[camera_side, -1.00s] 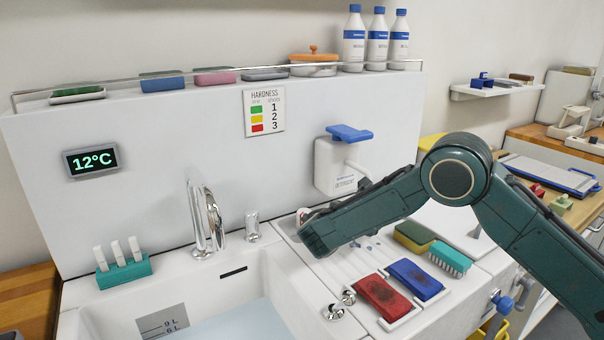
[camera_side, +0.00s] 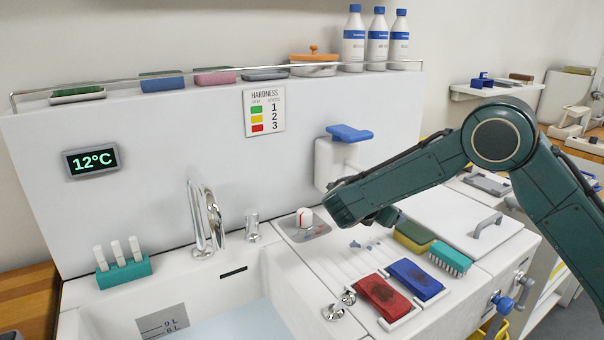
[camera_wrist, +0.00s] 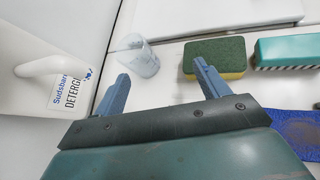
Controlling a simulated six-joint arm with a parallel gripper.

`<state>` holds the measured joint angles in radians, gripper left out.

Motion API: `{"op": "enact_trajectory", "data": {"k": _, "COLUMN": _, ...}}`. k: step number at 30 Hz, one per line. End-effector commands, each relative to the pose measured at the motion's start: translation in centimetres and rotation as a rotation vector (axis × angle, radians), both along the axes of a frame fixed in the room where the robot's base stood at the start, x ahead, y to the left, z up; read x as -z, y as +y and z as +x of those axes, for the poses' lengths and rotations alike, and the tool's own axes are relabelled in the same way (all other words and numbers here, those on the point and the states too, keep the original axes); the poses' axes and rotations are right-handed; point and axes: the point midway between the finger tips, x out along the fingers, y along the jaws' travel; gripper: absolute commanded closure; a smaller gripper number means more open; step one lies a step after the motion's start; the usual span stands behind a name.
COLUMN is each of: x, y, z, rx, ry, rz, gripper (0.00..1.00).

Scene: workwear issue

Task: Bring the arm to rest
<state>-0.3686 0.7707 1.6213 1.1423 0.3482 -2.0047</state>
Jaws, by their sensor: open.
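My gripper (camera_wrist: 160,85) shows in the wrist view with its two blue-grey fingers spread wide and nothing between them. Beyond the fingers are a translucent cup (camera_wrist: 141,60) and a green-and-yellow sponge (camera_wrist: 218,56). In the side view my dark green arm reaches in from the right over the counter. Its forearm hides most of the gripper there, and the fingertips are hard to make out.
A white detergent dispenser (camera_side: 331,163) is on the back panel, close to my wrist. A dial (camera_side: 304,217), red (camera_side: 379,290) and blue (camera_side: 417,276) pads and a teal brush (camera_side: 451,257) sit on the counter. The faucet (camera_side: 206,217) and basin are at the left.

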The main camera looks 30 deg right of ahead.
Motion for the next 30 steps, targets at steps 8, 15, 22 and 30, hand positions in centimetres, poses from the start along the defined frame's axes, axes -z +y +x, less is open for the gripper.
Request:
{"op": "enact_trajectory", "data": {"k": 8, "x": -3.6, "y": -1.0, "z": -2.3, "rx": 0.122, "ry": -0.170, "rz": 0.214, "gripper": 0.26}}
{"op": "enact_trajectory", "data": {"k": 15, "x": -6.6, "y": -1.6, "z": -5.1, "rx": 0.245, "ry": -0.314, "rz": 0.407, "gripper": 0.26}}
{"op": "enact_trajectory", "data": {"k": 22, "x": -9.3, "y": -1.9, "z": -8.6, "rx": 0.382, "ry": -0.445, "rz": 0.596, "gripper": 0.26}}
{"op": "enact_trajectory", "data": {"k": 30, "x": -11.9, "y": -1.7, "z": -13.5, "rx": 0.550, "ry": -0.575, "rz": 0.806, "gripper": 0.26}}
